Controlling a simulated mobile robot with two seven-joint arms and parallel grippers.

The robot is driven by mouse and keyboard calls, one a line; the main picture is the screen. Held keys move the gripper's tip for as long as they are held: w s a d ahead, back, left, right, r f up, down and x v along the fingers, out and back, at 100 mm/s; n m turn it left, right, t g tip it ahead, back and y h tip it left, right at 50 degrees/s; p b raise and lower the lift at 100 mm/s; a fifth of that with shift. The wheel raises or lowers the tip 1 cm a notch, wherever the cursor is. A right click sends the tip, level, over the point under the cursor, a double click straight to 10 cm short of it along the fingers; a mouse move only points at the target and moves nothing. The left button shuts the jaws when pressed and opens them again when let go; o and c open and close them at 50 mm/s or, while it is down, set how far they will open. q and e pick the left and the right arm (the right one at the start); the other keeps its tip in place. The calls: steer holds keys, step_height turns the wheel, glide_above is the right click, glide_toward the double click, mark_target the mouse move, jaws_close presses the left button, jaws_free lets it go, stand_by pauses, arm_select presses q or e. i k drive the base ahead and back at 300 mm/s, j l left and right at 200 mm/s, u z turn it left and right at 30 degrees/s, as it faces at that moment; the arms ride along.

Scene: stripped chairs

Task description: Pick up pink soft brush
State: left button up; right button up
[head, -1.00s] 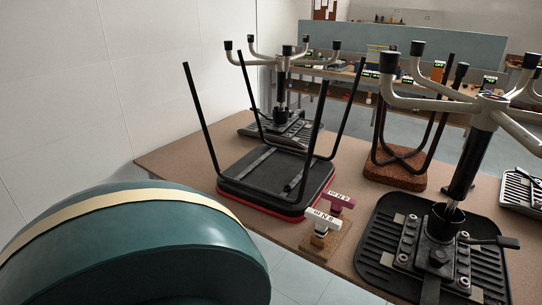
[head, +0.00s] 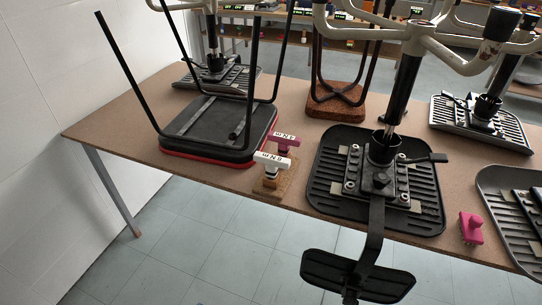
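A small pink brush (head: 471,228) lies on the brown tabletop (head: 270,205), close to its front edge at the right. It sits between two black ribbed chair parts, apart from both. Neither of my grippers is in the head view.
An upturned black chair base (head: 328,185) stands left of the brush, its backrest-like pad (head: 355,278) hanging over the front edge. Tiled floor in front is clear.

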mark_target(471, 224)
steer(key=z, duration=1.55)
